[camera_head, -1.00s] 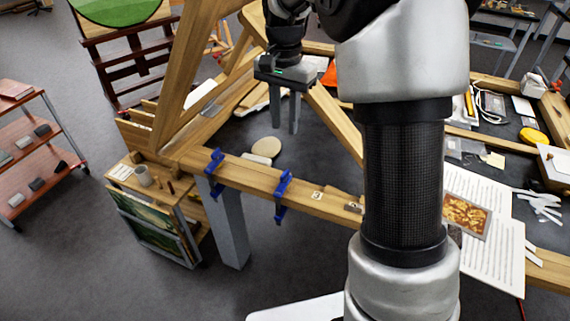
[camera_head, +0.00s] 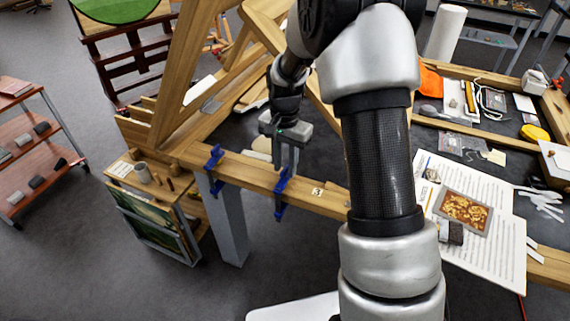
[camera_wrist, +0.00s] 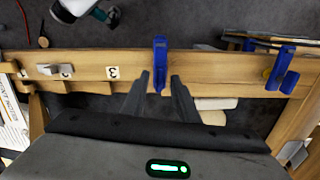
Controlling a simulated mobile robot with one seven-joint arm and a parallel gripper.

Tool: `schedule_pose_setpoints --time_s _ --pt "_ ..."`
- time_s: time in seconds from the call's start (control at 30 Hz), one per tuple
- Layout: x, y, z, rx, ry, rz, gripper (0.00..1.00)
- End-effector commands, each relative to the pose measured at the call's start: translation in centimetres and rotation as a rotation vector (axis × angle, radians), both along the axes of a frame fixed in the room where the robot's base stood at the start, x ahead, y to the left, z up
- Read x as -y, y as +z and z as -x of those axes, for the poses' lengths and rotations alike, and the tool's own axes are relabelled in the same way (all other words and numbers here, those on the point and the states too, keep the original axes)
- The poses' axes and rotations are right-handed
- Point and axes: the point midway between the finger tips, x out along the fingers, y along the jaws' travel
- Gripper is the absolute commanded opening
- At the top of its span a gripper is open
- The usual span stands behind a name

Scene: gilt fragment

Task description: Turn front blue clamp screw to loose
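Two blue clamps grip the wooden beam. The nearer blue clamp (camera_head: 281,194) shows in the head view just below my gripper (camera_head: 288,166), which partly covers its top. In the wrist view this blue clamp (camera_wrist: 160,60) is in line with the gap between the two fingertips of my gripper (camera_wrist: 159,80). The fingers are apart, with a gap visible on each side of the clamp. The other blue clamp (camera_head: 213,166) is farther left along the beam, and is at right in the wrist view (camera_wrist: 284,70). Screw details are too small to tell.
The wooden beam (camera_head: 245,174) carries a label marked 3 (camera_head: 317,191). A small gilt panel (camera_head: 465,211) lies on printed sheets (camera_head: 490,258) at right. A low wooden cabinet (camera_head: 150,205) with a cup (camera_head: 142,172) stands at left. Angled timbers rise behind the beam.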

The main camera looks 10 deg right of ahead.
Motion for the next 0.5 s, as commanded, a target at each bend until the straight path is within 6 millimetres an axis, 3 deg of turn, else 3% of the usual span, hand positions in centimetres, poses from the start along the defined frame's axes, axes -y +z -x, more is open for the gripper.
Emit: schedule_pose_setpoints --time_s 0.2,0.37,0.5 --pt "0.01 -0.05 0.01 0.0 0.0 0.0 0.27" --pt "0.01 -0.04 0.01 0.0 0.0 0.0 0.02" --pt "0.01 -0.03 0.01 0.0 0.0 0.0 0.0"
